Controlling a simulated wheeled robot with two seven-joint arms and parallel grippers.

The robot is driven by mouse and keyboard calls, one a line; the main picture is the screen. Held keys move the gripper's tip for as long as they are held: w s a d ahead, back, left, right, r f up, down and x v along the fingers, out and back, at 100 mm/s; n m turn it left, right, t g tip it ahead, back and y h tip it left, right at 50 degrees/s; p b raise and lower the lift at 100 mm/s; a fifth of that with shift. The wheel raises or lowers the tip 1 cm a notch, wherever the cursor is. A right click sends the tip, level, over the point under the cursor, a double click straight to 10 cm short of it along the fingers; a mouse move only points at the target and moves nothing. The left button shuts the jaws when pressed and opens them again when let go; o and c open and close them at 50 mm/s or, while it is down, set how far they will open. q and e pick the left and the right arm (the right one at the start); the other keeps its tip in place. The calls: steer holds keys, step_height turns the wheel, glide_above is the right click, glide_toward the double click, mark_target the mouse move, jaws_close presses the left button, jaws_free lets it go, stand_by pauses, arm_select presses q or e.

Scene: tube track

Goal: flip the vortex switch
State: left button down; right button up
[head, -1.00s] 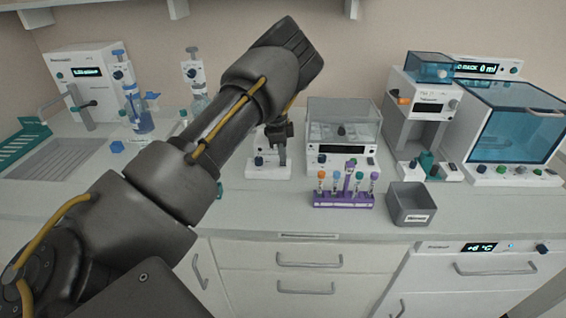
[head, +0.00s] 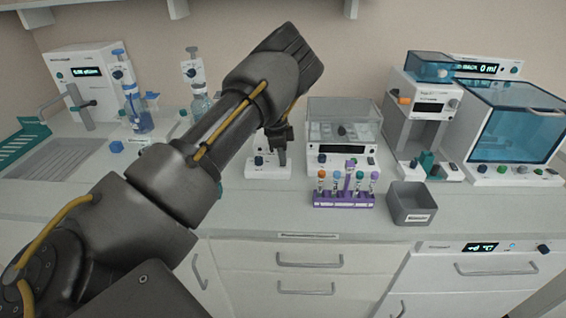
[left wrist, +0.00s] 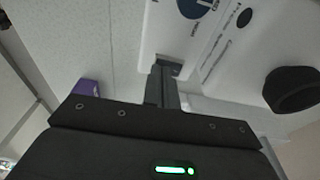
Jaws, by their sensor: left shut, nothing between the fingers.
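My left gripper (head: 282,162) is shut and empty, pointing down at the front of the mixer. In the left wrist view its closed fingers (left wrist: 163,75) reach the mixer's white face near a small dark patch. I cannot tell whether they touch it. The switch itself is not clearly visible. My right gripper is not in view.
A purple tube rack (head: 343,199) with several tubes stands just right of the gripper, with a grey bin (head: 411,204) beyond it. A white device with a clear lid (head: 344,122) stands behind the rack. The bench front before the mixer is clear.

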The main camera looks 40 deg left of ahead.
arm_select(q)
steer(key=shift+f, duration=0.15)
steer(key=shift+w+r+p, duration=0.1)
steer(key=shift+r+p, duration=0.85)
step_height(320, 180, up, 2)
steer(key=shift+r+p, duration=0.2)
steer(key=shift+p, duration=0.75)
step_height(320, 180, up, 3)
steer(key=shift+f+p, duration=0.1)
steer(key=shift+p, duration=1.15)
steer(key=shift+f, duration=0.1)
